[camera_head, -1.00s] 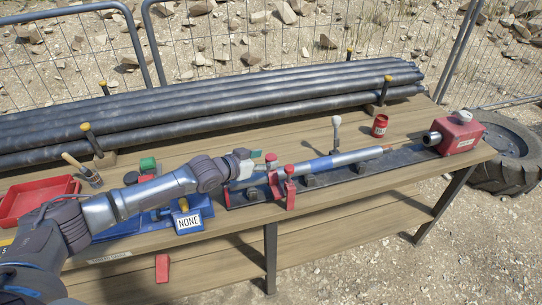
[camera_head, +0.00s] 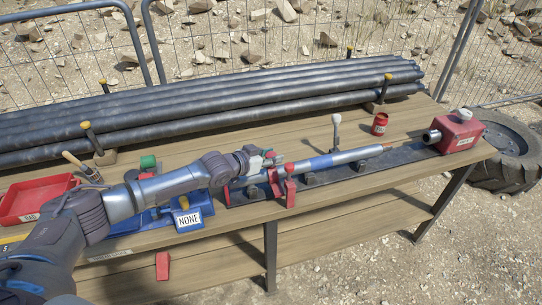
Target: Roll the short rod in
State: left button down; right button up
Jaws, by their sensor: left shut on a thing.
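A short rod (camera_head: 345,157), grey-silver with a blue section and a copper-coloured tip, lies along a dark rail (camera_head: 400,157) on the wooden bench. Its tip points right, towards a red box (camera_head: 458,131) with a dark round socket, and a gap separates them. My left gripper (camera_head: 272,158) is at the rod's left end, beside two red upright clamps (camera_head: 290,186). It is shut; its fingers are small and partly hidden, so what they grip is hard to see. My right gripper is not in view.
Long dark pipes (camera_head: 220,115) lie along the back of the bench between yellow-topped posts. A red can (camera_head: 379,124) and a grey lever (camera_head: 336,131) stand behind the rail.

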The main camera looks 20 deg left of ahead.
aim_at(283, 166)
pick_arm(q)
jog(key=w+d+b, duration=0.1)
jog(key=d, duration=0.2)
jog(key=shift+w+b, duration=0.35)
jog(key=shift+w, duration=0.05)
jog(key=shift+w+d, duration=0.3)
jog(key=shift+w, duration=0.05)
jog(key=c, duration=0.7)
grip_release()
jog(key=shift+s+a, duration=0.15)
jog(key=shift+a, duration=0.05)
jog(key=shift+d, duration=0.1)
